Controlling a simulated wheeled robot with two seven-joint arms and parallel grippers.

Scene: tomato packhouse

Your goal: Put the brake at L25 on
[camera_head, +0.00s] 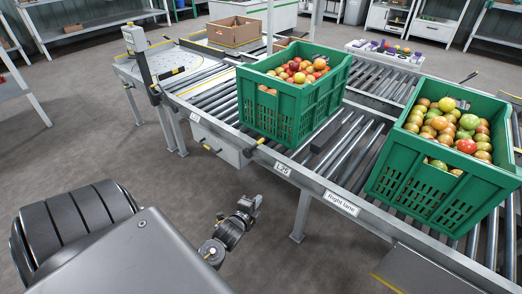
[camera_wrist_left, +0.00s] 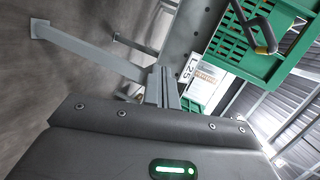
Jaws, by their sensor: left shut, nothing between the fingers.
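The L25 label (camera_head: 284,168) is on the front rail of the roller conveyor, below the left green crate. A dark lever with a yellow tip (camera_head: 256,144) sits on the rail just left of the label. In the left wrist view a bent dark lever with a yellow end (camera_wrist_left: 266,40) shows in front of the green crate, above the L25 label (camera_wrist_left: 191,68). My left gripper (camera_head: 254,202) is shut and empty, low in front of the conveyor and apart from the lever. Its narrow fingers (camera_wrist_left: 163,88) show in the left wrist view. My right gripper is not in view.
Two green crates of tomatoes, left (camera_head: 290,112) and right (camera_head: 418,199), stand on the conveyor. The Right lane label (camera_head: 341,203) is right of L25.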

